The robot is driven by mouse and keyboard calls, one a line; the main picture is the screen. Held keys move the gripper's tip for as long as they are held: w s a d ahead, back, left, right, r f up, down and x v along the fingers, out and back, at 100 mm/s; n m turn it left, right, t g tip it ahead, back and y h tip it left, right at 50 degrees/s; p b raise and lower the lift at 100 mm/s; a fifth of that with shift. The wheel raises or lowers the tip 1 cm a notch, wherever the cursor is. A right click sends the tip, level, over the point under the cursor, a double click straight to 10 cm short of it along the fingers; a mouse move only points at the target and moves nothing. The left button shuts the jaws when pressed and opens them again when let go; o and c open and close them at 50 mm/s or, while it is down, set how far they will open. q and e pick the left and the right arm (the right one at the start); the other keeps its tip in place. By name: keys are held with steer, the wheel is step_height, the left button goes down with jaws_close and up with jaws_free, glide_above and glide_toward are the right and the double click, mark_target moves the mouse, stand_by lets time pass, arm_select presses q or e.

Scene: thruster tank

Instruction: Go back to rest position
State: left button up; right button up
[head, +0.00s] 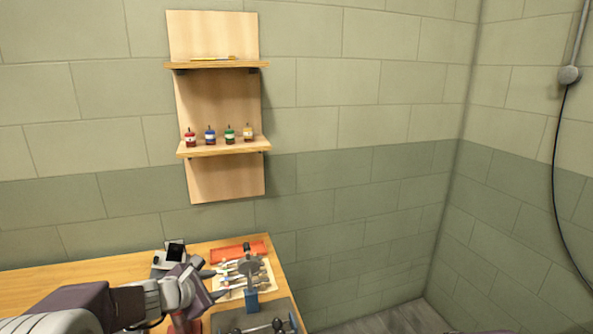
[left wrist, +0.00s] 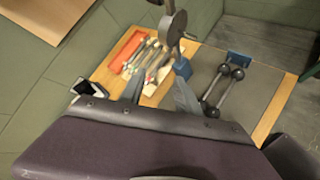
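My left gripper (head: 216,284) is over the right part of the wooden workbench (head: 75,282), its arm coming in from the lower left. Its two fingers are apart, with nothing seen between them. In the left wrist view the fingertips (left wrist: 160,95) also stand apart, above the bench. My right gripper is in neither view.
A stand with a blue base (head: 251,300) and grey disc is close to the left gripper. Behind lie a red tray (head: 235,251) and several tools; black-ended rods (left wrist: 222,88) lie on a grey mat. A wall shelf (head: 225,148) holds small bottles.

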arm_select(q)
steer(key=s+d+f+m+g, duration=0.4)
steer(key=s+d+f+m, duration=0.1)
steer(key=s+m, duration=0.25)
steer(key=s+d+f+m+g, duration=0.3)
steer(key=s+d+f+m, duration=0.15)
steer(key=s+m, duration=0.35)
steer(key=s+a+f+m+g+y, duration=0.2)
steer(key=s+a+m, duration=0.4)
steer(key=s+m, duration=0.3)
step_height(320, 180, down, 2)
steer(key=shift+a+f+y, duration=0.25)
steer(key=shift+a+y, duration=0.1)
steer(key=shift+y, duration=0.15)
